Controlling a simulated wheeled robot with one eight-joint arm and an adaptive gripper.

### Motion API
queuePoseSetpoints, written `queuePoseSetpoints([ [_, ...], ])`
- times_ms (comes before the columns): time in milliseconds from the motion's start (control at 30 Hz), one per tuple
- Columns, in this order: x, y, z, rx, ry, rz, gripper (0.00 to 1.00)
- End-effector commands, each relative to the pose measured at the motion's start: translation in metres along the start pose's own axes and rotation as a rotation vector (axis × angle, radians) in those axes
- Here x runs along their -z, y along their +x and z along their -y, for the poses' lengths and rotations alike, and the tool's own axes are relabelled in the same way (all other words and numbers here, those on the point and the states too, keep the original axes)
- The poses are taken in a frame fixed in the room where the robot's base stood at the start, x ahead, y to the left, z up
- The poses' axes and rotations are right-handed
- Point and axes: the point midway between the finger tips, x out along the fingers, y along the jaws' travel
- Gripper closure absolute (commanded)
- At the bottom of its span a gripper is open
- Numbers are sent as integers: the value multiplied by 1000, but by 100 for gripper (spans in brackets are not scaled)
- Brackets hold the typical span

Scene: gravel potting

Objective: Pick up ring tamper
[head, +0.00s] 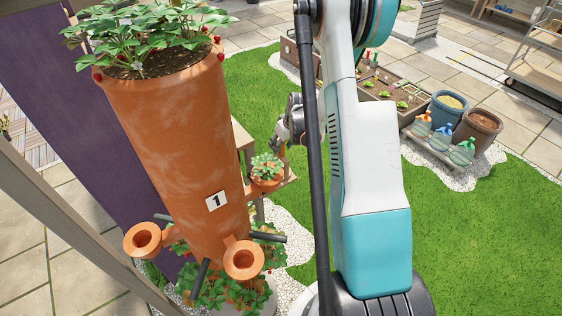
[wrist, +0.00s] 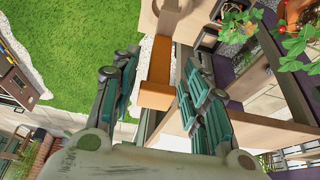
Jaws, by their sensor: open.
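In the wrist view an orange block-like handle (wrist: 157,76) runs up to a pale wooden piece (wrist: 178,14) at the top edge; this looks like the ring tamper, though its full shape is cut off by the frame. My gripper (wrist: 157,62) is open, with one teal finger on each side of the orange handle in the picture. I see no finger closed on it, and I cannot tell how deep between the fingers it lies. In the head view my gripper (head: 285,132) is small and partly hidden behind my arm; the tamper cannot be made out there.
A tall orange planter (head: 170,140) marked 1 stands at left, with side spouts and strawberry plants. Blue (head: 446,108) and brown (head: 476,130) pots and spray bottles (head: 442,138) stand at right. Grass lies between.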

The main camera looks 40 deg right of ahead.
Motion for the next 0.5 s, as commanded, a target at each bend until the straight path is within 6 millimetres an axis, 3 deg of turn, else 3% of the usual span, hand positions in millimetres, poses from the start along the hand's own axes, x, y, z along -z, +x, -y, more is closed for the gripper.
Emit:
queuePoseSetpoints([
  [300, 2, 44, -2, 0, -1, 0, 58],
  [500, 2, 49, -2, 0, -1, 0, 58],
])
